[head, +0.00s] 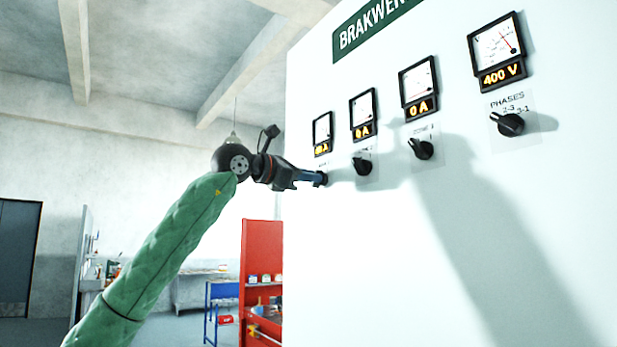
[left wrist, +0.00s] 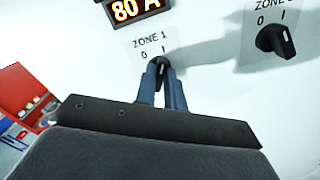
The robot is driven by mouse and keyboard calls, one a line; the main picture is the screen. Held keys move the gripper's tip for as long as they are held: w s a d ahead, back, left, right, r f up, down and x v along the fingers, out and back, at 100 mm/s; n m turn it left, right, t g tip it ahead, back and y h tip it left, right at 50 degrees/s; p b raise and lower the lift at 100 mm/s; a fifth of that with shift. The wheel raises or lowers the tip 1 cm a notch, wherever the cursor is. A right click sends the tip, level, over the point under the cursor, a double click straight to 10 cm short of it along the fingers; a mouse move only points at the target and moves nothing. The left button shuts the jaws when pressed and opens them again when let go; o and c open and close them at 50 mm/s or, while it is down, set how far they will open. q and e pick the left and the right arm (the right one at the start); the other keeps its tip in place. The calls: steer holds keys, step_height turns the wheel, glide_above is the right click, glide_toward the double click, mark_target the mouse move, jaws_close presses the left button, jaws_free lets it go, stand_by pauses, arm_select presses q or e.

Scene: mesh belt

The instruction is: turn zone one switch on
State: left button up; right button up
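The zone one switch (left wrist: 159,62) is a black rotary knob under a "ZONE 1" label with marks 0 and I, in the left wrist view. My left gripper (left wrist: 162,72) has its two blue fingers close on either side of this knob, seemingly gripping it. The fingers partly hide the knob, so I cannot tell which mark it points to. The display above it (left wrist: 137,9) reads 80 A. In the head view my left gripper (head: 321,179) reaches the white panel at the leftmost switch, which it hides. My right gripper is not in view.
The zone two switch (left wrist: 275,40) is close to the right of my gripper. Further right on the white panel (head: 400,270) are another zone switch (head: 421,149) and the phases switch (head: 508,124). A red cabinet (head: 262,240) stands behind, left of the panel.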

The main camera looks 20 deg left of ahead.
arm_select(q)
steer(key=o, duration=0.4)
steer(key=shift+o, duration=0.2)
